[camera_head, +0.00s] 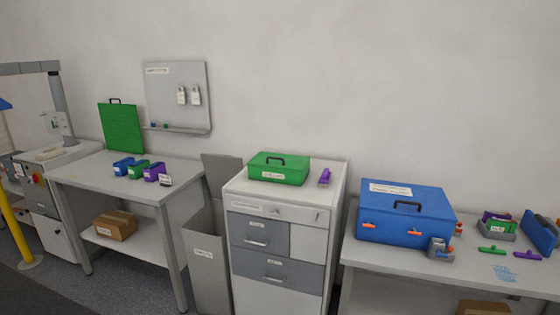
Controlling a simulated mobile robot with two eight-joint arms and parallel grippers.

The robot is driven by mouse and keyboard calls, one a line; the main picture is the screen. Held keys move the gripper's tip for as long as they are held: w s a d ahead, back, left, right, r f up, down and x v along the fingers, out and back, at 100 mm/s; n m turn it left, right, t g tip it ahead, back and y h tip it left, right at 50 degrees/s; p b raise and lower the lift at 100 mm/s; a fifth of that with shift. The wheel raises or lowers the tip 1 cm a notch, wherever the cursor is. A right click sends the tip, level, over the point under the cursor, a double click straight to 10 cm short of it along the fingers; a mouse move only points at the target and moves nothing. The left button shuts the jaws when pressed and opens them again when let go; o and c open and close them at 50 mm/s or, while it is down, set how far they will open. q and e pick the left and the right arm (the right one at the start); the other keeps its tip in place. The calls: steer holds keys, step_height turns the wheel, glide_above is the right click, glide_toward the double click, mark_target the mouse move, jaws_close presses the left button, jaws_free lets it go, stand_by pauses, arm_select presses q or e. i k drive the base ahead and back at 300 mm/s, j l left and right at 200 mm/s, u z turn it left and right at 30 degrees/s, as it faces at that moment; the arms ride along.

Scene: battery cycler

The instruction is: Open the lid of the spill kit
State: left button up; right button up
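Two closed boxes with handled lids are in view, and their labels are too small to read, so I cannot tell which is the spill kit. A large blue box (405,226) with a black handle, a white lid label and orange front latches sits on the right table. Its lid is down. A smaller green box (279,174) with a black handle sits shut on the white drawer cabinet. Neither of my grippers is in view.
The right table (400,262) also holds a small grey-blue holder (440,250), a grey tray (496,232) and green and purple pieces. The drawer cabinet (276,218) stands left of it, beside a grey bin (205,262) with a raised lid. A yellow post (13,222) stands far left.

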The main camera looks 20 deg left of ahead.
mark_target(293, 163)
steer(key=i+u, duration=0.1)
steer(key=u, duration=0.65)
steer(key=i+l+u, duration=0.2)
steer(key=i+u, duration=0.25)
steer(key=i+l+u, duration=0.4)
steer(key=i+j, duration=0.05)
steer(key=i, duration=0.05)
